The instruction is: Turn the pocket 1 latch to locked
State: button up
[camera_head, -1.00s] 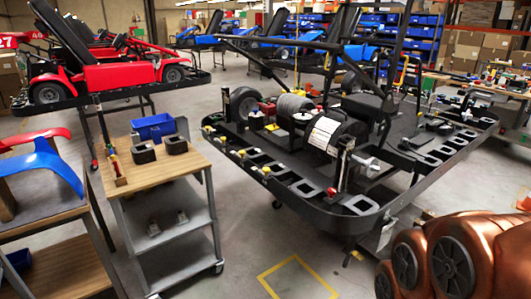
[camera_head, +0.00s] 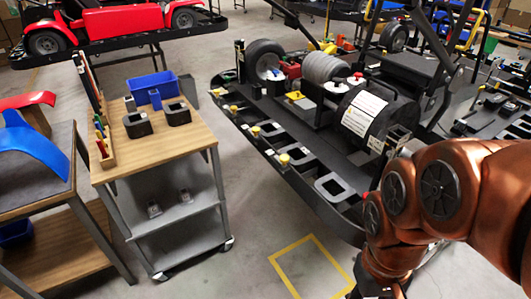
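The black kart stand (camera_head: 318,205) has a row of square pockets along its near left edge. The nearest clear one is an open grey-rimmed pocket (camera_head: 333,188). Small yellow-topped latches stand along the outer rim: a near latch (camera_head: 284,159), a middle latch (camera_head: 255,132) and a farther latch (camera_head: 233,110). No label shows which is pocket 1, and I cannot tell whether any latch is locked. My copper arm comes in from the right and bends down in front of the stand's near corner. My gripper's fingers are out of view past the bottom edge.
A wooden-topped cart (camera_head: 160,145) stands left of the stand, with a blue bin (camera_head: 152,87) and two black blocks on it. A yellow floor square (camera_head: 312,268) marks clear floor before the stand. A table with blue and red panels (camera_head: 35,150) is at far left.

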aim_at(284, 158)
jog(key=u, duration=1)
jog(key=i, duration=1)
